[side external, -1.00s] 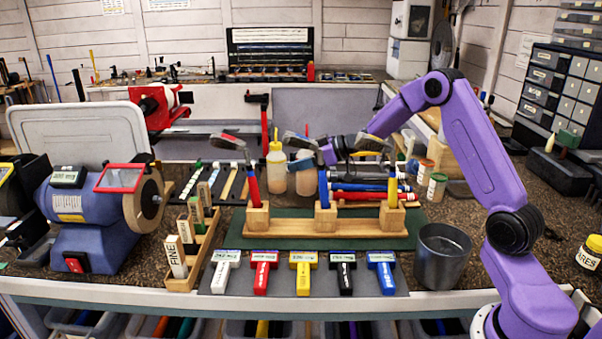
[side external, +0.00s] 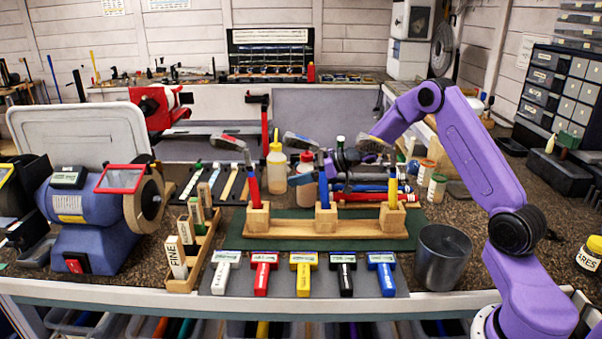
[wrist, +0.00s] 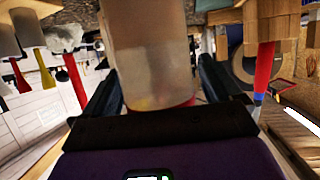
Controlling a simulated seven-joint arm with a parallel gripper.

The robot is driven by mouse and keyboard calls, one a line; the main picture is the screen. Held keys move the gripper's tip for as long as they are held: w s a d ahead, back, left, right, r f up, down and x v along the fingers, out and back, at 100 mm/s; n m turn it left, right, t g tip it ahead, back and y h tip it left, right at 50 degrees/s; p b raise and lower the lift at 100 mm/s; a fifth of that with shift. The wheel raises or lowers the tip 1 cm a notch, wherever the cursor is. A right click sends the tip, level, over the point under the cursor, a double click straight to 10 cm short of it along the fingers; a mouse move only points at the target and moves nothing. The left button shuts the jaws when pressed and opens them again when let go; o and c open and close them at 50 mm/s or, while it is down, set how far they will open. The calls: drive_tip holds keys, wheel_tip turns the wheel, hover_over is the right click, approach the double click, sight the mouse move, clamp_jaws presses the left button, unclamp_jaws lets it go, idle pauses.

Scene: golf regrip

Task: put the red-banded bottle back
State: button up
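The red-banded bottle (side external: 306,182) is pale and translucent, with red near its top. It stands about upright behind the wooden stand, right of a similar bottle with a yellow cap (side external: 276,170). My gripper (side external: 325,168) is at its right side, partly hidden by a club head. In the wrist view the pale bottle body (wrist: 148,60) fills the space between my two dark fingers, with red showing at its end near the palm. The fingers lie close along both its sides and appear shut on it. The bottle's base and what is under it are hidden.
A wooden stand (side external: 290,229) holding several clubs is in front of the bottles. Gripped tools lie to the right near my wrist. A grey metal cup (side external: 441,262) is at the right front. A blue grinder (side external: 90,215) stands at the left.

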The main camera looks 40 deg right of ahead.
drive_tip(key=shift+r, duration=0.25)
drive_tip(key=v, duration=1.2)
drive_tip(key=shift+f, duration=0.15)
